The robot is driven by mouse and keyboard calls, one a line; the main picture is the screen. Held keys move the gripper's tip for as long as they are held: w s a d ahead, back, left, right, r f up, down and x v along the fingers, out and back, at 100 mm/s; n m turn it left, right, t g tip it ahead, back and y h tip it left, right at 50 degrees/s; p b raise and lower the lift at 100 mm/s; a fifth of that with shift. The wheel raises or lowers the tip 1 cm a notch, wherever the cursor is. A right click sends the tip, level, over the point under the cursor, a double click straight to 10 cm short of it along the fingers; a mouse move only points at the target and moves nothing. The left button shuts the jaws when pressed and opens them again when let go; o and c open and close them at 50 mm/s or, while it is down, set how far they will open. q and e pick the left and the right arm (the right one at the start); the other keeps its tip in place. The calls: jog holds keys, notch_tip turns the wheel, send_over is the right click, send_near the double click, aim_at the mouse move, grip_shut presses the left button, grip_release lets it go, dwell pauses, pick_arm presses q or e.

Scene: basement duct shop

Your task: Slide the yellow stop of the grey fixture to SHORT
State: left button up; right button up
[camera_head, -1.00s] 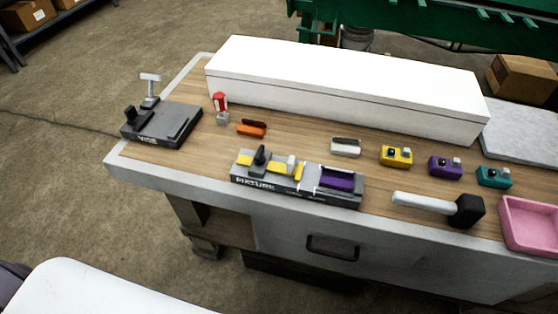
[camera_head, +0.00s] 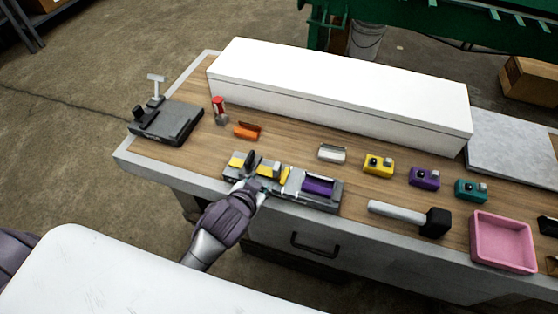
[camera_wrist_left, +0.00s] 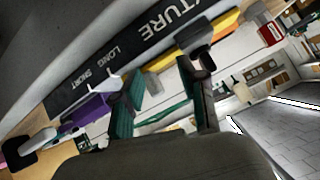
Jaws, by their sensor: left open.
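The grey fixture (camera_head: 330,203) lies along the table's front edge, with a black lever (camera_head: 250,160), yellow parts and a purple insert (camera_head: 318,185) on it. Its yellow stop (camera_head: 286,176) stands left of the purple insert, just right of my left gripper (camera_head: 262,182). My left gripper reaches in from the front, over the fixture's front side. In the left wrist view its open fingers (camera_wrist_left: 160,76) are in front of the fixture, with yellow (camera_wrist_left: 152,82) showing between them; I cannot tell if they touch. The words LONG and SHORT show on the fixture's front face (camera_wrist_left: 105,68).
A long white box (camera_head: 335,95) closes off the back. Orange, white, yellow, purple and teal small parts lie behind and to the right. A black-headed mallet (camera_head: 405,215) and a pink tray (camera_head: 503,242) are at the right.

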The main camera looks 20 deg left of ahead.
pick_arm(q)
jog(key=w+d+r+m+t+h, duration=0.1)
jog(key=w+d+r+t, duration=0.2)
jog(key=r, duration=0.5)
jog(key=w+d+r+m+t+h, duration=0.2)
jog(key=w+r+t, duration=0.15)
jog(key=r, duration=0.55)
jog(key=d+r+m+h, duration=0.9)
jog(key=d+r+h, duration=0.1)
jog(key=d+r, duration=0.1)
jog(key=s+d+f+m+g+h+p, duration=0.1)
jog(key=s+d+m+g+h, duration=0.3)
jog(key=m+g, duration=0.45)
jog(key=s+d+m+g+h, duration=0.2)
jog(key=s+d+m+g, duration=0.1)
jog(key=d+m+g, duration=0.55)
jog(key=m+y, duration=0.4)
jog(key=y, duration=1.5)
send_over(277, 166)
notch_tip(277, 166, down, 13)
notch_tip(277, 166, down, 14)
jog(key=p, duration=0.4)
jog(key=shift+r, duration=0.1)
pick_arm(e)
jog(key=r, duration=0.5)
jog(key=shift+a+r, duration=0.25)
jog(key=shift+a, duration=0.1)
